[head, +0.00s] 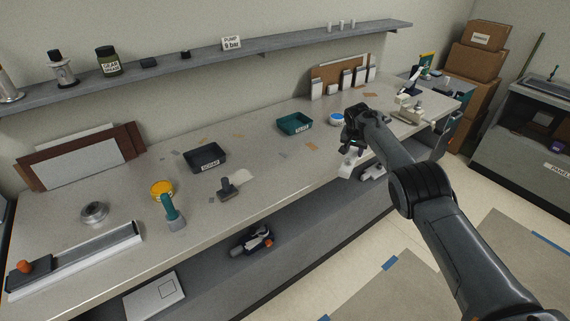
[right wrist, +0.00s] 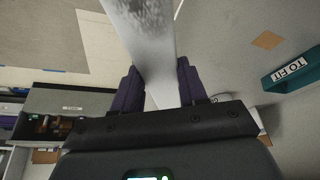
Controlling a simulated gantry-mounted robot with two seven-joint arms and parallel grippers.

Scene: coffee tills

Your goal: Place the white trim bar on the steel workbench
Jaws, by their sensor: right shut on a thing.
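My right gripper (head: 353,143) is over the front edge of the steel workbench (head: 265,165), right of the middle. It is shut on the white trim bar (head: 348,162), which shows only as a short pale piece below the fingers. In the right wrist view, the white bar (right wrist: 148,50) runs between the two dark purple fingers (right wrist: 158,90) and out past the top of the picture. Its far end is cut off. I cannot tell whether the bar touches the bench. My left gripper is not in view.
A teal tray (head: 293,124) and a blue-white round tub (head: 336,118) are behind the gripper. A shelf under the bench holds several items. Bare bench top lies left of the gripper.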

